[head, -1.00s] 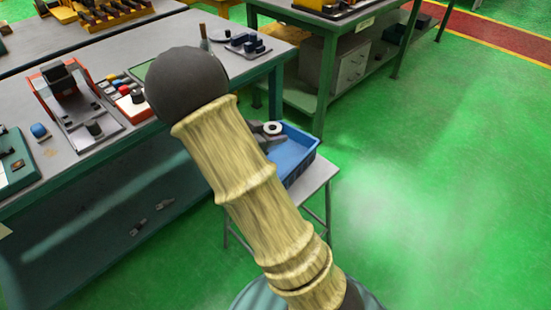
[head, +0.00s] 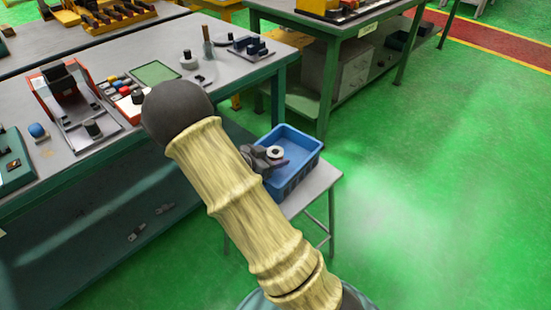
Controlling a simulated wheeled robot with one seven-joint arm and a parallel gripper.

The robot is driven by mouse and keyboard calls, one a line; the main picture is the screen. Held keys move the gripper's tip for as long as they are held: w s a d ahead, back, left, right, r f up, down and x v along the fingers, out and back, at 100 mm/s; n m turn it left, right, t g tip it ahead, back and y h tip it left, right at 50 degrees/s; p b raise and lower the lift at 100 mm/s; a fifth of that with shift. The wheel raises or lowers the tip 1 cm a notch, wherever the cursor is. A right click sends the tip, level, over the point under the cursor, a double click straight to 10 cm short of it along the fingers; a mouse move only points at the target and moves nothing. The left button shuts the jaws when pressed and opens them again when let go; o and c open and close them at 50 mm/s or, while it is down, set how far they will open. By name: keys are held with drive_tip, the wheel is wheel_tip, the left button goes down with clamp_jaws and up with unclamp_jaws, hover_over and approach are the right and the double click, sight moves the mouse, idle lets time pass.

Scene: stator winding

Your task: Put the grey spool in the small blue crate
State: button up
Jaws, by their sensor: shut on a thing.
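The small blue crate (head: 305,164) stands on a small grey stool to the right of the workbench. My gripper (head: 266,158) is over the left part of the crate, partly hidden behind my own arm. The grey spool (head: 275,152), a pale ring with a dark centre, is held at the tip of my gripper, above the crate's opening. The gripper is shut on the spool. How high the spool is above the crate floor I cannot tell.
The stool top (head: 318,184) shows right of the crate. The grey workbench (head: 60,185) on the left carries a red-framed device (head: 68,92) and a green-topped plate (head: 155,73). Another bench (head: 335,60) stands behind. Green floor at right is clear.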

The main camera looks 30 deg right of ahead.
drive_tip(key=shift+s+f, duration=0.1)
drive_tip(key=shift+f, duration=0.35)
drive_tip(key=shift+a+f, duration=0.1)
drive_tip(key=shift+f, duration=0.15)
drive_tip(key=o, duration=1)
drive_tip(key=shift+s+f, duration=0.1)
drive_tip(key=shift+s, duration=0.1)
drive_tip(key=shift+r, duration=0.3)
drive_tip(key=shift+a+r, duration=0.25)
drive_tip(key=shift+r, duration=0.1)
drive_tip(key=p+v, duration=0.2)
drive_tip(key=v, duration=0.9)
drive_tip(key=shift+a+r+p, duration=0.2)
drive_tip(key=shift+r+p, duration=0.15)
drive_tip(key=shift+p, duration=0.05)
drive_tip(key=shift+w, duration=0.2)
